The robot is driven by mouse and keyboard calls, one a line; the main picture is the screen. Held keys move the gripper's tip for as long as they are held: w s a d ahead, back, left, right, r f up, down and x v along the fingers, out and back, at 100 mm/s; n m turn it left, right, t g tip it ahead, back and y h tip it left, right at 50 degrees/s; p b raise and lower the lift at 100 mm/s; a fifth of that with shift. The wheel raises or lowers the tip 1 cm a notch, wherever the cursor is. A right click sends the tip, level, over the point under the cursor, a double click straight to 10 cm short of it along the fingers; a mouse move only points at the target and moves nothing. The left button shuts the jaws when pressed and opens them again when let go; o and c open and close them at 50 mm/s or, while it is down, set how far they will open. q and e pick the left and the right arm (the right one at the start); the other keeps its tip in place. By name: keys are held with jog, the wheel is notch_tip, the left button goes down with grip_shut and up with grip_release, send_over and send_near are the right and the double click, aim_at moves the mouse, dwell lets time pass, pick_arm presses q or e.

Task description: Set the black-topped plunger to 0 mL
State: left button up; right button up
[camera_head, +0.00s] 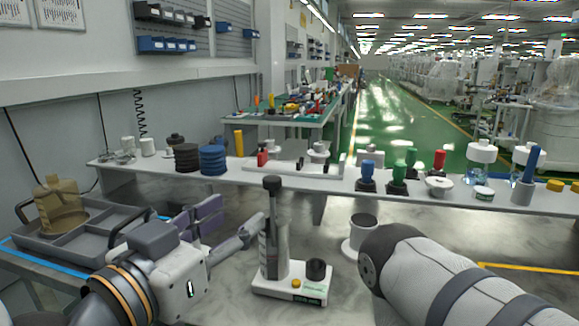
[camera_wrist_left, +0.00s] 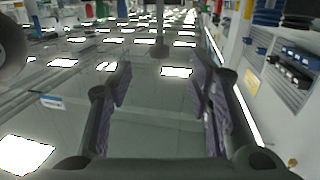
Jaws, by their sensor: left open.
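The black-topped plunger (camera_head: 272,184) stands upright, its dark top well above a syringe barrel (camera_head: 268,248) on a white stand (camera_head: 290,288). A grey cylinder and a short black round piece (camera_head: 316,269) are also on the stand. My left gripper (camera_head: 232,221) is open and empty, left of the plunger, with a gap to its shaft. In the left wrist view the purple-padded fingers (camera_wrist_left: 162,88) are spread apart; a grey rod with a wider end (camera_wrist_left: 159,48), likely the plunger, shows beyond them. The right arm comes in from the right; its gripper is not seen.
A grey tray (camera_head: 113,216) with a tan container lies at the left. A grey cup on a white base (camera_head: 362,230) stands right of the stand, close to my right arm. A raised white shelf (camera_head: 330,180) with many small items runs behind.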

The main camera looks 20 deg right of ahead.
aim_at(267, 184)
pick_arm(q)
jog(key=x, duration=0.3)
jog(key=r+x, duration=0.1)
jog(key=x, duration=0.2)
jog(key=b+x, duration=0.1)
jog(key=x, duration=0.3)
jog(key=shift+d+r, duration=0.15)
jog(key=shift+r, duration=0.15)
jog(key=shift+w+d+r, duration=0.1)
jog(key=shift+w+d, duration=0.35)
jog(key=shift+w, duration=0.05)
grip_shut()
pick_arm(e)
jog(key=shift+s+a+f+g, duration=0.15)
jog(key=shift+s+f+g, duration=0.15)
jog(key=shift+s+f, duration=0.4)
